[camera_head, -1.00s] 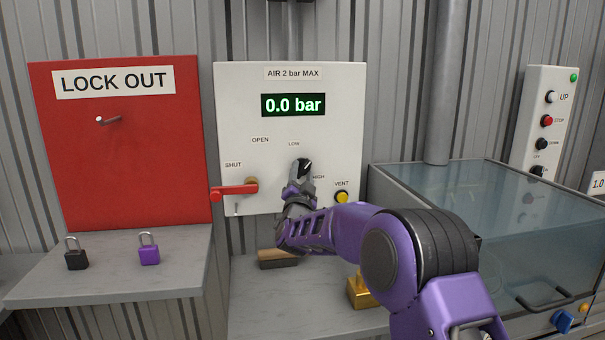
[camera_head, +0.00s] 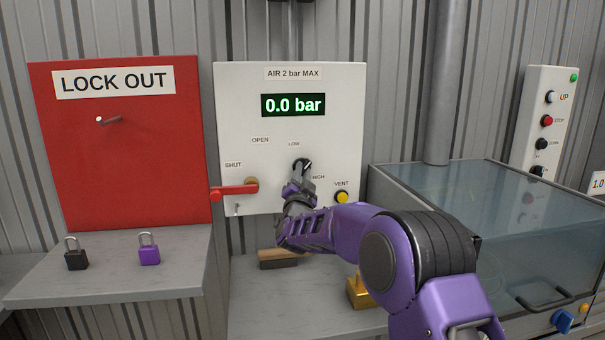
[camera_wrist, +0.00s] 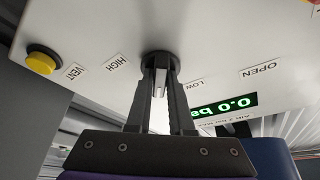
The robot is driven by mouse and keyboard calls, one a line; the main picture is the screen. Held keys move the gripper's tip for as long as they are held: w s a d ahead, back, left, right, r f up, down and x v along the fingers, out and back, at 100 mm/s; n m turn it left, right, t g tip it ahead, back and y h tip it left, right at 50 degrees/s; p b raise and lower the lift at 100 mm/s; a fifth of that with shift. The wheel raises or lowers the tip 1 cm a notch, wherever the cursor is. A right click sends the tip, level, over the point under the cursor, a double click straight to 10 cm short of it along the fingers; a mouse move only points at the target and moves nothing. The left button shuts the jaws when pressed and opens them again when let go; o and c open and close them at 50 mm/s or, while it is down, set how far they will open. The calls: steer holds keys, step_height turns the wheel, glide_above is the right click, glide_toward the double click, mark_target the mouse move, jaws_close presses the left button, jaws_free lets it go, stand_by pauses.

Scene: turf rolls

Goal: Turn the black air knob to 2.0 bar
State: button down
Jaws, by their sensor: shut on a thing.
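The black air knob (camera_head: 303,165) is on the white air panel (camera_head: 240,110), below the LOW label and left of the HIGH label. My gripper (camera_head: 299,182) is shut on the knob. In the wrist view both fingers of my gripper (camera_wrist: 160,90) reach the black knob (camera_wrist: 160,62), one on each side. The fingers hide part of the knob. The green display (camera_head: 293,105) reads 0.0 bar. A red lever (camera_head: 235,190) lies level at the panel's lower left, by the SHUT label.
A yellow VENT button (camera_head: 341,197) is right of the knob. A red LOCK OUT board (camera_head: 130,170) stands left, with a black padlock (camera_head: 76,259) and a purple padlock (camera_head: 149,254) on the shelf below. A glass-topped tank (camera_head: 490,210) is at right.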

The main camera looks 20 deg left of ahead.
steer(key=shift+r+m+g+h+p, duration=0.15)
steer(key=shift+m+g+h+p, duration=0.55)
steer(key=shift+m, duration=1.95)
steer(key=shift+r+m+g+h+p, duration=0.25)
steer(key=shift+m+g, duration=0.7)
steer(key=shift+m, duration=1.65)
steer(key=shift+r+m+g+h+p, duration=0.1)
steer(key=shift+m+g+h+p, duration=0.6)
steer(key=shift+m, duration=1.95)
steer(key=shift+f, duration=0.1)
steer(key=c, duration=0.8)
jaws_free()
steer(key=shift+b, duration=0.3)
